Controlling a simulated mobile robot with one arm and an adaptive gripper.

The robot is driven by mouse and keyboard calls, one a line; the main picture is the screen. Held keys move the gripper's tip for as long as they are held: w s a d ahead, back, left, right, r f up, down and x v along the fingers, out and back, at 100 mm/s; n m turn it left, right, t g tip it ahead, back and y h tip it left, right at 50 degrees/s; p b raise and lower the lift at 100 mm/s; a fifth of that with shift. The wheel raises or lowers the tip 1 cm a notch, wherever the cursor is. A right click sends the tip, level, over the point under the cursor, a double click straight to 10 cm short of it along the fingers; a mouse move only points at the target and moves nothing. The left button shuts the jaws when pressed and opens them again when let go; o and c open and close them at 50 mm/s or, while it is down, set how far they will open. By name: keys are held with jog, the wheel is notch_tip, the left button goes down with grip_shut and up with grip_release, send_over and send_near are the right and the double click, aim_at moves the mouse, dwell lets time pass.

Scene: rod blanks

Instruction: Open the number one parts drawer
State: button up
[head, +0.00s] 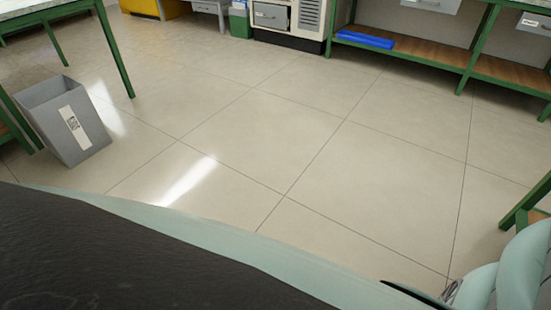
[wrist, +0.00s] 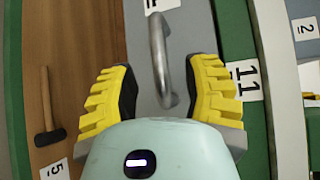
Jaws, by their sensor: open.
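In the wrist view a grey drawer front (wrist: 196,30) carries a metal bar handle (wrist: 158,50). A white label (wrist: 160,5) on the front is cut off by the top edge, so its number cannot be read for sure. My gripper (wrist: 161,92) has its yellow ribbed fingers spread, one on each side of the handle, with a gap to the bar on both sides. How deep the fingers reach around the bar is hard to tell. In the head view my gripper does not show, and grey drawers (head: 432,4) hang under the bench at the top right.
In the wrist view a label reading 11 (wrist: 245,80) is on a green rail; a hammer (wrist: 47,112) lies on brown wood near a label 5 (wrist: 55,171). In the head view a grey bin (head: 85,135) stands left, a blue object (head: 364,40) lies on a shelf, and the floor is clear.

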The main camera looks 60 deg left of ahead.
jog(key=x, duration=0.4)
jog(key=shift+a, duration=0.1)
jog(key=shift+o, duration=0.3)
grip_shut()
jog(key=shift+s, duration=0.1)
